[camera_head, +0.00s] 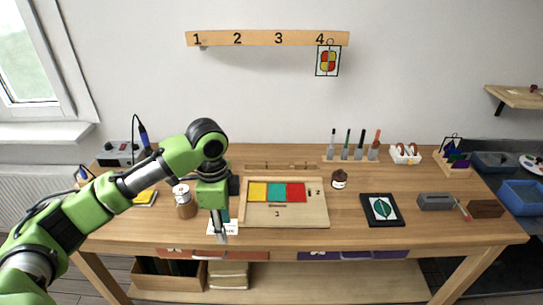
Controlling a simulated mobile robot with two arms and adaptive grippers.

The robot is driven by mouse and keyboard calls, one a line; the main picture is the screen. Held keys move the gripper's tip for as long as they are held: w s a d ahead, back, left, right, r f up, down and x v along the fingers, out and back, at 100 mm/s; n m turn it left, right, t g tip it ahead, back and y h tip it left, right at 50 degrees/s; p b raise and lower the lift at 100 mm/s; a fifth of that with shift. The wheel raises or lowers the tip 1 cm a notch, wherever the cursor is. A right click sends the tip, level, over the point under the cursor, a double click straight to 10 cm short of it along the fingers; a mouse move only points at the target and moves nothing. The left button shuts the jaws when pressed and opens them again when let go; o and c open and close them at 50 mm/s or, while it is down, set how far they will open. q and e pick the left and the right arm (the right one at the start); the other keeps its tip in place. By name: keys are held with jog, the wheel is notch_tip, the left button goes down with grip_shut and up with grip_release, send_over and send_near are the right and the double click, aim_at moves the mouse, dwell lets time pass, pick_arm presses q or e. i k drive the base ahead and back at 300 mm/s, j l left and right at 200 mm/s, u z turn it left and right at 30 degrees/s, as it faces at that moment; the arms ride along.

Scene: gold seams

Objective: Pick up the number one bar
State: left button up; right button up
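A wooden board (312,217) lies on the bench with a yellow, a teal and a red panel side by side on it. Below the panels, a small thin dark bar (277,206) lies by a tiny mark that looks like a 1, too small to read surely. A mark like a 2 stands right of the red panel (296,192). My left gripper (222,229) points down at the board's left side, over a white card (233,228), apart from the bar. Its fingers look close together, but whether they are shut or hold something is unclear. My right gripper is out of view.
A brown jar (185,205) stands just left of my gripper. A small dark bottle (339,180) and a black framed leaf panel (383,209) are right of the board. Upright tools (354,150) stand behind. A numbered rail (265,38) hangs on the wall.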

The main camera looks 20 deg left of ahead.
aim_at(249, 165)
jog(key=i, duration=1.5)
